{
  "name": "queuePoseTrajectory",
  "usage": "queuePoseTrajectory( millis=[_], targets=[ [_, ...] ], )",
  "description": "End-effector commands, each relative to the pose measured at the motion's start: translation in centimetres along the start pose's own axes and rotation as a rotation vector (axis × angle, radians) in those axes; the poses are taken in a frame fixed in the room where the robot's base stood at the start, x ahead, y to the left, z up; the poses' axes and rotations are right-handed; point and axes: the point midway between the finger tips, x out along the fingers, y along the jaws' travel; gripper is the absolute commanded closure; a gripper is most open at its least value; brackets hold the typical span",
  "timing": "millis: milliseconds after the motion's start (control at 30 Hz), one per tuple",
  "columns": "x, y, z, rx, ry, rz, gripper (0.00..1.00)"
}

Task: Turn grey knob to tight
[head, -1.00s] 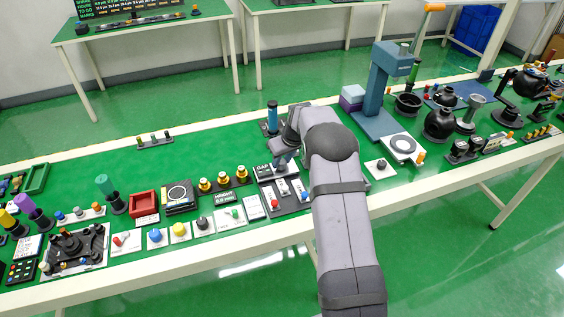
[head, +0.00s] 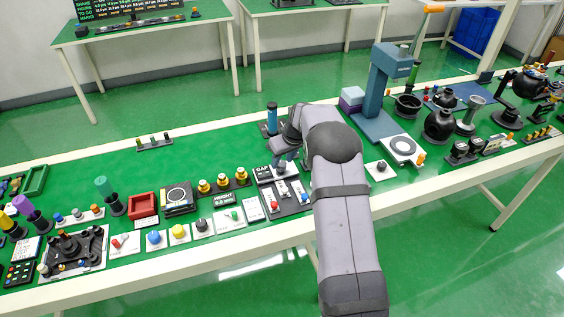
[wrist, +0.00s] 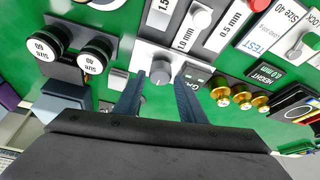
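The grey knob (wrist: 160,74) sits on a white plate (wrist: 151,55) beside a black GAP label (wrist: 195,79) in the wrist view. My gripper (wrist: 160,83) is open, with one dark blue finger on each side of the knob. A gap shows between each finger and the knob, and I cannot tell how deep the fingertips reach. In the head view my gripper (head: 287,152) is over the table beside the GAP panel (head: 263,170), and my arm hides part of that area. No mark reading "tight" is legible.
Brass knobs (wrist: 241,97) stand to the right of the fingers in the wrist view. Black round weights (wrist: 95,53) are to the left. Slider strips marked 1.0 mm (wrist: 193,27) and 0.5 mm (wrist: 236,24) lie beyond the knob. Open green table lies behind the row in the head view.

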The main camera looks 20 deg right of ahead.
Motion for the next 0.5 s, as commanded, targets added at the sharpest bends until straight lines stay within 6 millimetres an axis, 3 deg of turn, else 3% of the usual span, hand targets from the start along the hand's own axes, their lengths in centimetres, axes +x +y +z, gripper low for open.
queuePoseTrajectory(
  millis=[300, 500],
  targets=[
    [-4.1, 0.1, 0.0, -0.001, 0.002, 0.002, 0.63],
    [-5.5, 0.1, 0.1, 0.0, -0.001, 0.001, 0.63]
  ],
)
